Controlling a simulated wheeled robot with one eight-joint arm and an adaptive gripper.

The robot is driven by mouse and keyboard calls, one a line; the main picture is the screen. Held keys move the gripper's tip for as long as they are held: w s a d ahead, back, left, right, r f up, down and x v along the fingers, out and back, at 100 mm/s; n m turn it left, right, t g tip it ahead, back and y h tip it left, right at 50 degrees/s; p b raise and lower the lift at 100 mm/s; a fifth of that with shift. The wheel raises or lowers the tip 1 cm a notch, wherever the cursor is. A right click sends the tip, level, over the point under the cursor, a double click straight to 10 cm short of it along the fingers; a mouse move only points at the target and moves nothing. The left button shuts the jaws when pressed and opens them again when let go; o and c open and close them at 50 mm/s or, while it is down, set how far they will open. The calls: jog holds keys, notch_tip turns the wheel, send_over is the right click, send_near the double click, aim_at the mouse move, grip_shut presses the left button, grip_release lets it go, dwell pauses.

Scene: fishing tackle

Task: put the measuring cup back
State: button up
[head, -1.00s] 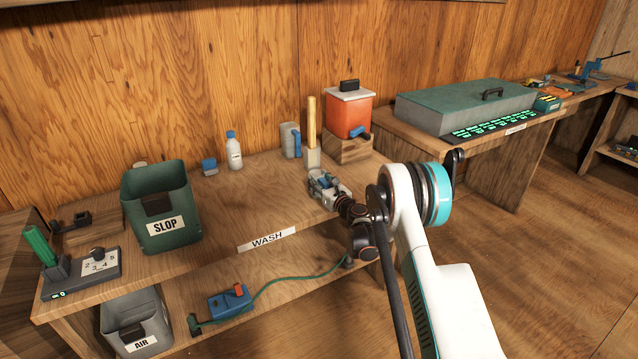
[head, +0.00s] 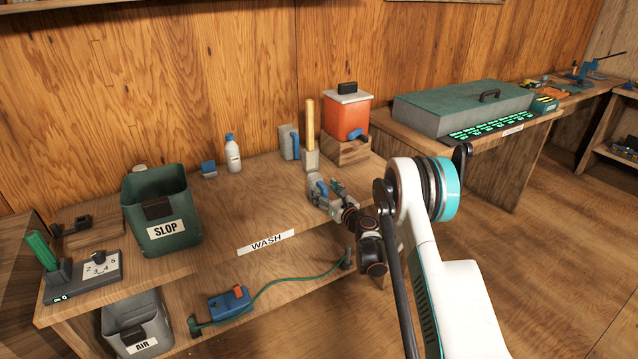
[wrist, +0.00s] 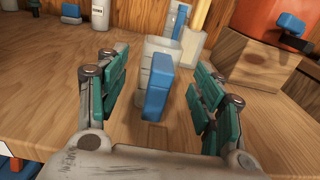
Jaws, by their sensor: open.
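The measuring cup is a small grey cup with faint marks and a blue handle; in the wrist view the cup (wrist: 158,88) stands upright on the bench between my fingers, handle toward me. In the head view the cup (head: 313,181) is near the right end of the WASH bench, partly hidden by my gripper (head: 331,193). My gripper (wrist: 150,98) is open, with teal finger pads on either side of the cup and visible gaps to both.

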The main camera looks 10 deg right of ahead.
jog(key=p+v, duration=0.1)
jog(key=v, duration=0.5)
jog(key=shift+s+p, duration=0.15)
jog(key=shift+p, duration=0.15)
jog(key=shift+s+r, duration=0.15)
jog(key=shift+r, duration=0.1)
jog(key=s+a+r+n+g+y, duration=0.1)
jog(key=s+a+r+n+g, duration=0.2)
jog(key=r, duration=0.4)
jog(key=a+r+n, duration=0.2)
jog(key=r+n, duration=0.4)
jog(key=r, duration=0.1)
jog(key=s+a+r+n+g, duration=0.3)
jog(key=s+a+r+n, duration=0.1)
jog(key=s+r+n, duration=0.7)
jog(key=s+d+n+g+h, duration=0.1)
jog(key=s+n, duration=0.3)
jog(key=s, duration=0.7)
jog(key=s+d+f+n+g+h, duration=0.1)
jog(key=s+d+n+h, duration=0.1)
jog(key=s, duration=1)
jog(key=s+d+f+n+g+h, duration=0.1)
jog(key=s+d+n+g+h, duration=0.1)
jog(key=s+n, duration=0.4)
jog(key=s+h, duration=0.1)
jog(key=s, duration=0.4)
jog(key=shift+s+h, duration=0.3)
